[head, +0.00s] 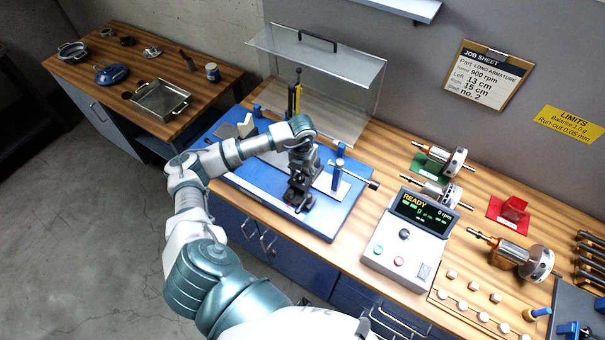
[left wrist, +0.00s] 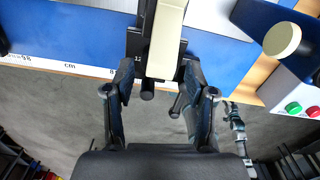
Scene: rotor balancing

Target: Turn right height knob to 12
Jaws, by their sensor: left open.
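My left gripper (head: 297,200) reaches down over the front edge of the blue balancing machine base (head: 325,222). In the left wrist view its fingers (left wrist: 160,82) are apart, on either side of a cream upright bar (left wrist: 165,40) in a black holder. A small black knob (left wrist: 147,90) shows below the bar, between the fingers; I see no clear contact. A second black rod-like piece (left wrist: 178,105) lies near the right finger. A white centimetre scale (left wrist: 70,66) runs along the blue base; a "12" shows beside the holder. The knob's own setting cannot be read. My right gripper is not seen.
A blue post (head: 338,172) with a metal rod stands right of my gripper. The control box (head: 408,240) reads READY, 0 rpm. A clear cover (head: 315,75) stands open behind. Rotors (head: 440,162) lie to the right. A job sheet (head: 487,72) hangs on the wall.

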